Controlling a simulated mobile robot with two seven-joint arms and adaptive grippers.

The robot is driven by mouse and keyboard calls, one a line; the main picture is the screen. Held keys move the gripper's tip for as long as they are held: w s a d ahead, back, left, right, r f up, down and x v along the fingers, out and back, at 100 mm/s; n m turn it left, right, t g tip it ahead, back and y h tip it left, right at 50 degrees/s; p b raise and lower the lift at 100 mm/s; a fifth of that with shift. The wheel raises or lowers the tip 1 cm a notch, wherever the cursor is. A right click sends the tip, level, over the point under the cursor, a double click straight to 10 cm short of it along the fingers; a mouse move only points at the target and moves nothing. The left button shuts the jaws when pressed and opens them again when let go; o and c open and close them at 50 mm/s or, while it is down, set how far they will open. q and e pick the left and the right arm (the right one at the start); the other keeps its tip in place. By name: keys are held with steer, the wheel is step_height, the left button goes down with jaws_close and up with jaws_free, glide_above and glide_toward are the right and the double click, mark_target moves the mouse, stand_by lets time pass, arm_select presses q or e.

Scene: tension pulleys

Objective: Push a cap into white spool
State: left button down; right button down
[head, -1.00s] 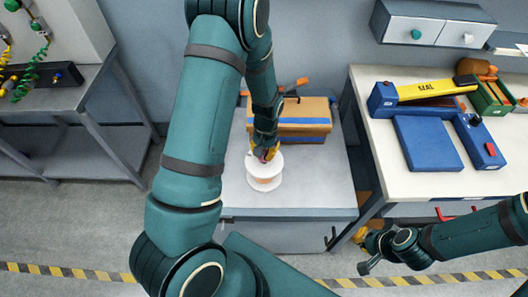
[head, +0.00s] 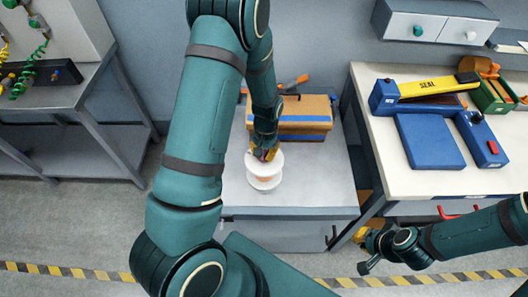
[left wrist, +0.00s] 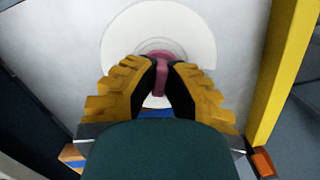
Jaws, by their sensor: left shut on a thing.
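The white spool (head: 265,184) is on the grey cabinet top, in front of a cardboard box. In the left wrist view the round white disc (left wrist: 195,35) lies just beyond my fingers. My left gripper (head: 264,154) reaches down to the spool's top from behind. In the left wrist view its yellow fingers (left wrist: 162,78) are shut on a pink cap (left wrist: 162,60) at the disc's centre. How deep the cap sits is hidden. My right gripper (head: 364,240) is low at the right, away from the spool.
The cardboard box (head: 305,112) with blue tape stands behind the spool. A white table (head: 400,175) at the right bears a blue and yellow sealer (head: 425,90) and a blue pad (head: 428,142). The cabinet top (head: 320,185) is clear right of the spool.

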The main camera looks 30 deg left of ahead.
arm_select(q)
steer(key=shift+f+b, duration=0.3)
steer(key=shift+f, duration=0.2)
steer(key=shift+f, duration=0.1)
stand_by(0.5)
steer(key=c, duration=0.9)
jaws_free()
steer(key=r, duration=0.4)
steer(key=w+r, duration=0.1)
steer(key=r, duration=0.7)
steer(key=shift+w+a, duration=0.1)
steer(key=shift+w, duration=0.1)
